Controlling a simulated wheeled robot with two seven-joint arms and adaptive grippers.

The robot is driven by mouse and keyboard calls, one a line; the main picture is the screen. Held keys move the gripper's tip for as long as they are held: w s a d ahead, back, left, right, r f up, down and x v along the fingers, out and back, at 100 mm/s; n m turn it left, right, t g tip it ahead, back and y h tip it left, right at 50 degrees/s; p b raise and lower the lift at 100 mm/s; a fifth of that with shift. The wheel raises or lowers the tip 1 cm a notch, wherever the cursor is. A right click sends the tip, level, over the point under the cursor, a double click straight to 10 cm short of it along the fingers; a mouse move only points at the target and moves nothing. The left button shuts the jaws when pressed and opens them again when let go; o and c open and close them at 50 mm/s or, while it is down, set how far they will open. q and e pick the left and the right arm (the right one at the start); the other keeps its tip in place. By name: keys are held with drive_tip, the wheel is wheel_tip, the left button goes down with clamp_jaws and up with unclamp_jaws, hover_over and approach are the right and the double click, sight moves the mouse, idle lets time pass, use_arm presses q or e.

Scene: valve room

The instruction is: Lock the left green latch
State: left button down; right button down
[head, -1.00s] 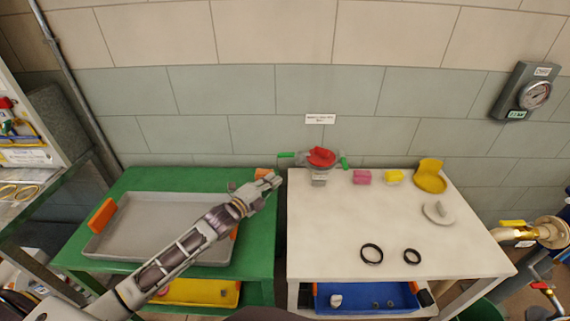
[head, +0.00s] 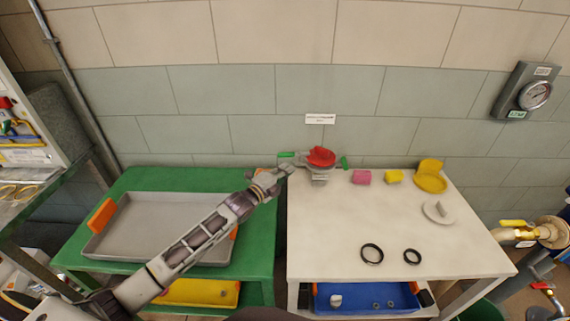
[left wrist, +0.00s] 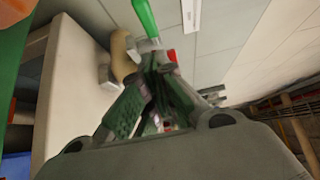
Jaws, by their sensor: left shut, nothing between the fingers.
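A grey fitting with a red top (head: 321,157) stands at the back left of the white table. It has a green latch on each side. The left green latch (head: 286,155) sticks out to the left; the right green latch (head: 344,162) is on the other side. My left gripper (head: 289,168) is shut and empty, its fingertips just below the left latch. In the left wrist view a green latch (left wrist: 145,16) shows just beyond the shut fingers (left wrist: 155,58). I cannot tell whether they touch it. My right gripper is not in view.
The white table (head: 325,225) also holds a pink block (head: 361,177), a yellow block (head: 394,176), a yellow holder (head: 430,178), a grey disc (head: 438,212) and two black rings (head: 372,254). A green table with a grey tray (head: 150,225) stands to the left.

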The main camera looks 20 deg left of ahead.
sight(294, 156)
use_arm(q)
drive_tip(key=shift+w+a, duration=0.25)
drive_tip(key=shift+w, duration=0.4)
drive_tip(key=shift+w+a, duration=0.2)
drive_tip(key=shift+w, duration=0.5)
drive_tip(key=shift+w+a, duration=0.25)
drive_tip(key=shift+w, duration=0.4)
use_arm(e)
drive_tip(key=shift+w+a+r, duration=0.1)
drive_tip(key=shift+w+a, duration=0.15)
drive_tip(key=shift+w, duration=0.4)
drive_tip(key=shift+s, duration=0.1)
